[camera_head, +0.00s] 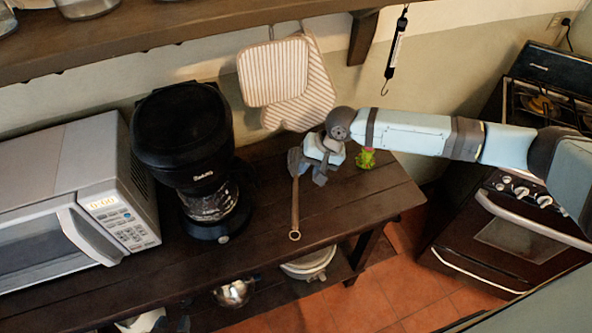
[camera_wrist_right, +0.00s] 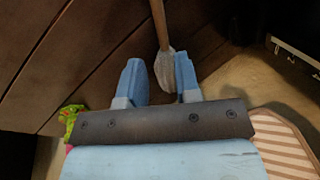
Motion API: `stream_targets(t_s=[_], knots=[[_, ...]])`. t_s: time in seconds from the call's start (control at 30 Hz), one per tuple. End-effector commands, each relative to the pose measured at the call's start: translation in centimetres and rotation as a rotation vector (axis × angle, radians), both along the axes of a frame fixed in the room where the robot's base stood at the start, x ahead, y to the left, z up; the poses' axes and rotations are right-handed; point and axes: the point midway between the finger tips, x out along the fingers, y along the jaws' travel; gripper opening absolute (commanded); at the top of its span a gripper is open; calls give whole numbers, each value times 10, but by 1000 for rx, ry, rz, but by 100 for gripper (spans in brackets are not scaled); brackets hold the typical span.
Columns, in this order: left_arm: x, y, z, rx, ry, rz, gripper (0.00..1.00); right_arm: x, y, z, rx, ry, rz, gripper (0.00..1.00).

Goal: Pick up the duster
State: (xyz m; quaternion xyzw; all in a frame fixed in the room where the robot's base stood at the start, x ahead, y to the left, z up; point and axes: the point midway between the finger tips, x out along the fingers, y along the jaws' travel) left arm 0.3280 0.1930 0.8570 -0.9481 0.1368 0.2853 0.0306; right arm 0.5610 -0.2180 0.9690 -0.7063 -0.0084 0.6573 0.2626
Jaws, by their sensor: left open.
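The duster (camera_head: 295,208) has a thin brown wooden handle with a ring at its end. It lies on the dark wooden table, handle toward the front edge. In the right wrist view its pale grey head (camera_wrist_right: 164,70) sits between my fingertips, closer to the right-hand finger, with a gap on the left. My right gripper (camera_head: 308,169) is open over the head end of the duster and partly hides it; it also shows in the right wrist view (camera_wrist_right: 158,70). Whether a finger touches the duster I cannot tell. My left gripper is not in view.
A green frog-like figure (camera_head: 366,158) stands just right of my right gripper. A black coffee maker (camera_head: 183,130) and a microwave (camera_head: 85,205) stand to the left. Striped oven mitts (camera_head: 274,72) hang behind. A wooden shelf (camera_head: 150,32) runs above; a stove (camera_head: 510,210) is at right.

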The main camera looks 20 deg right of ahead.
Motion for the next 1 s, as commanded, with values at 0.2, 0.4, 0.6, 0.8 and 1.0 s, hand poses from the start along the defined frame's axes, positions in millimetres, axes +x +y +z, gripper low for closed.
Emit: stream_targets(t_s=[0.2,0.4,0.6,0.8,1.0], knots=[[0,0,2,1,0,-1,43,4,12,-29,1,0,0,30],[0,0,4,1,1,-1,43,6,18,-42,0,-1,2,30],[0,0,9,2,1,0,43,11,29,-70,0,-2,1,30],[0,1,9,2,-1,1,43,12,33,-83,0,-2,1,30],[0,1,9,3,-1,1,43,12,33,-83,0,-2,1,24]])
